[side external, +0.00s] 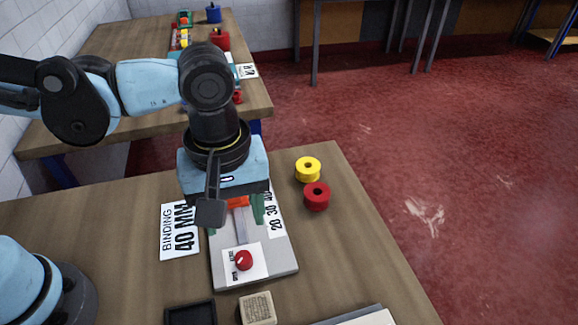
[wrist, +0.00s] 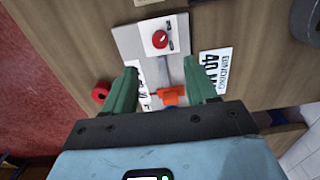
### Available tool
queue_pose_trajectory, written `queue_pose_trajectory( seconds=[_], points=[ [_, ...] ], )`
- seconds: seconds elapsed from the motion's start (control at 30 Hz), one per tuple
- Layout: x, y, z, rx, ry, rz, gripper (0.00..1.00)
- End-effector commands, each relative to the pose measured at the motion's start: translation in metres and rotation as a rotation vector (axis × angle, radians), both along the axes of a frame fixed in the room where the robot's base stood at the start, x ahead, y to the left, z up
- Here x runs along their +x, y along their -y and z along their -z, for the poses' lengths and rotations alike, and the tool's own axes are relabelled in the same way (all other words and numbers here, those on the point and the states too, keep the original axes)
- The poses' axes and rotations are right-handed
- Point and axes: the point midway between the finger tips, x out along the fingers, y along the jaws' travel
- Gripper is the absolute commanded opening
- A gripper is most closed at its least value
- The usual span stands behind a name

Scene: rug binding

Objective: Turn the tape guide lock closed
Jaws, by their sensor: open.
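The lock is a red round knob (side external: 243,260) with a light pointer mark. It sits on a white labelled plate near the front end of the grey guide base (side external: 285,266). In the wrist view the knob (wrist: 160,40) is beyond my fingertips. My gripper (wrist: 159,66) is open, its two green fingers apart and nothing between the tips. In the side view my gripper (side external: 237,218) is over the back part of the base, behind the knob and apart from it. An orange block (wrist: 173,97) on the grey rail shows between the fingers. The plate's lettering is too small to read surely.
A "BINDING 40 MM" card (side external: 180,231) lies left of the base. A yellow spool (side external: 308,169) and a red spool (side external: 317,196) stand at the right. A wooden block (side external: 258,308) and a dark tray (side external: 190,314) are at the front. Another table stands behind.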

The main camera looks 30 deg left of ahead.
Motion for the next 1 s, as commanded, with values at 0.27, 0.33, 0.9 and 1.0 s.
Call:
queue_pose_trajectory(
  seconds=[0.27,0.33,0.9,1.0],
  points=[
    [0.0,0.0,0.039,-0.001,0.001,0.001,0.57],
    [0.001,0.0,0.049,-0.001,0.001,0.001,0.57],
    [0.0,-0.001,0.105,-0.002,0.002,0.001,0.57],
    [0.0,-0.001,0.106,-0.001,0.001,0.001,0.57]
  ],
)
